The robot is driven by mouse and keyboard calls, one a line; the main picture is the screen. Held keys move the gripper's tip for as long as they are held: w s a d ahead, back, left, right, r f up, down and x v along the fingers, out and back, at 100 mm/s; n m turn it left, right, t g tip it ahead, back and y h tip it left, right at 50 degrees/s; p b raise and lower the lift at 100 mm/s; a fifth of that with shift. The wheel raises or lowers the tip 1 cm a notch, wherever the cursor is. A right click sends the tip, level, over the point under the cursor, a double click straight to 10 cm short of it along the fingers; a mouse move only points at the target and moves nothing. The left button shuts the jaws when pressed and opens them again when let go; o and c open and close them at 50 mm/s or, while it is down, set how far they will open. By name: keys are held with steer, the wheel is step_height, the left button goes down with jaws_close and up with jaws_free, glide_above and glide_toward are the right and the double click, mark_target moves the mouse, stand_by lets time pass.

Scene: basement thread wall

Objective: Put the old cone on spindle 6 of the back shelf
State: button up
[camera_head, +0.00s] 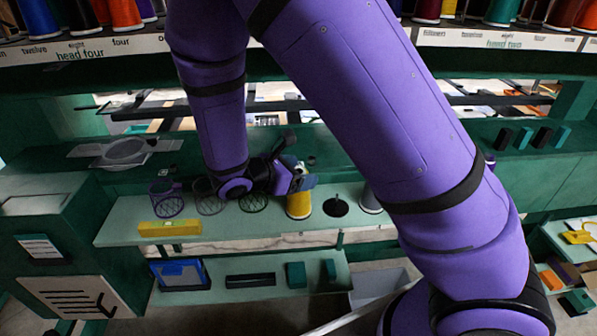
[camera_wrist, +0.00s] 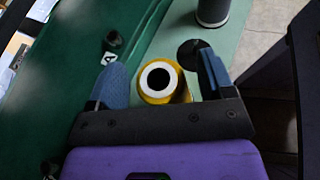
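A yellow cone (camera_head: 299,206) stands upright on the pale green shelf (camera_head: 120,232), below my gripper (camera_head: 296,181). In the wrist view the yellow cone (camera_wrist: 181,94) shows its white top ring and dark hole between the two blue fingers of my gripper (camera_wrist: 162,80). The fingers are spread, with gaps on both sides of the cone. Right of it is a black disc with a short upright pin (camera_head: 336,207), holding nothing. A grey cone (camera_head: 369,201) stands farther right, partly behind my arm. No spindle number is readable, and I cannot tell which cone is the old one.
Several wire baskets (camera_head: 166,200) and a yellow box (camera_head: 169,229) occupy the shelf's left part. A lower shelf holds a blue tray (camera_head: 180,274) and dark boxes. Coloured cones stand on a labelled rack (camera_head: 95,49) above. My arm hides much of the middle.

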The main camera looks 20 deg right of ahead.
steer(key=v, duration=1.1)
steer(key=s+d+r+m+g+y, duration=0.3)
steer(key=s+d+r+m+y, duration=0.35)
steer(key=d+r+m, duration=0.45)
steer(key=s+d+r+m+t+y, duration=0.2)
steer(key=s+d+r+m+y, duration=0.1)
steer(key=s+r+m, duration=0.1)
steer(key=s+d+r+m+t+y, duration=0.2)
steer(key=s+r+m, duration=0.3)
steer(key=s, duration=0.3)
steer(key=shift+d+r+t+y, duration=0.35)
steer(key=shift+r+t+y, duration=0.25)
steer(key=shift+t+y, duration=0.15)
